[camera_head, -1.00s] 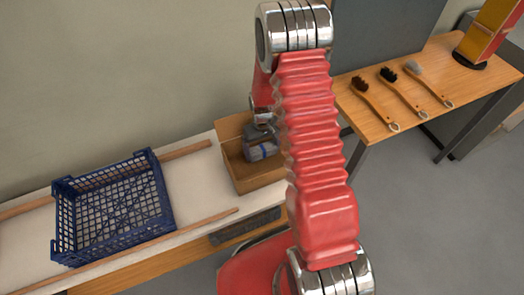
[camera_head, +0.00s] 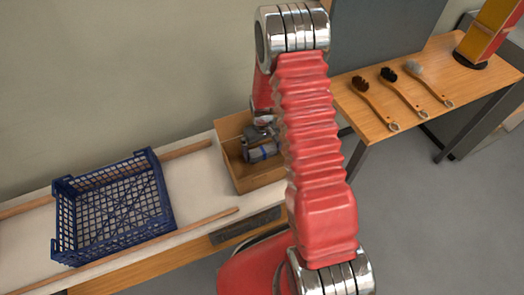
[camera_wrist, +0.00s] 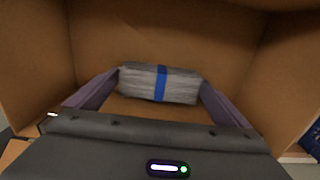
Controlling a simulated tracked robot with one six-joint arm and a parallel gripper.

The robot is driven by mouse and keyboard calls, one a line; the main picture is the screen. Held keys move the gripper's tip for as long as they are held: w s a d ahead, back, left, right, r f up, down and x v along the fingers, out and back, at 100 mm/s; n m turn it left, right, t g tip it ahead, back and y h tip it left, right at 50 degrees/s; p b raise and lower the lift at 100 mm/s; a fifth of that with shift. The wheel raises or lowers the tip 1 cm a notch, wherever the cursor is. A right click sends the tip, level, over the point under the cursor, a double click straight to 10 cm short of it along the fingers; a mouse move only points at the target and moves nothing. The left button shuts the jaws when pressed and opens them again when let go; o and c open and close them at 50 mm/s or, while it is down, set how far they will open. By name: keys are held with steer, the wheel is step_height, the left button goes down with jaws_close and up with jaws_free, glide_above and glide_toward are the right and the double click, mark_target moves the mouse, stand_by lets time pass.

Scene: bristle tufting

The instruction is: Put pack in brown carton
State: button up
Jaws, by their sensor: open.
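The brown carton (camera_head: 258,178) stands open-topped at the right end of the pale bench, and its inner walls fill much of the wrist view (camera_wrist: 165,38). The grey pack with a blue band (camera_wrist: 183,86) lies inside it; in the head view the pack (camera_head: 264,153) is partly hidden by my gripper. My gripper (camera_wrist: 160,80) reaches down into the carton with its jaws open. One finger is at each end of the pack, and I cannot tell whether either touches it. The gripper also shows in the head view (camera_head: 257,138), partly behind my arm.
A blue crate (camera_head: 160,185) sits on the bench left of the carton, between wooden rails (camera_head: 170,228). A wooden table (camera_head: 425,65) at the right holds several brushes (camera_head: 405,92). My red arm hides the area right of the carton.

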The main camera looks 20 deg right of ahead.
step_height(320, 180, up, 12)
stand_by(0.6)
stand_by(0.5)
step_height(320, 180, up, 10)
steer(key=t, duration=0.1)
glide_above(262, 150)
steer(key=s+a, duration=0.2)
steer(key=s+a+r+t, duration=0.1)
steer(key=s+a+r, duration=0.15)
steer(key=r, duration=0.25)
steer(key=s+a+r+t, duration=0.1)
steer(key=s+r, duration=0.2)
steer(key=r, duration=0.2)
steer(key=s+a+r+t, duration=0.1)
steer(key=s+a+r, duration=0.1)
steer(key=s+r, duration=0.3)
steer(key=s+a+r+t, duration=0.1)
steer(key=s+a+r, duration=0.2)
steer(key=s, duration=0.7)
step_height(262, 150, up, 2)
steer(key=shift+s+r+t, duration=0.1)
steer(key=shift+s+t, duration=0.05)
steer(key=shift+t, duration=0.15)
stand_by(0.5)
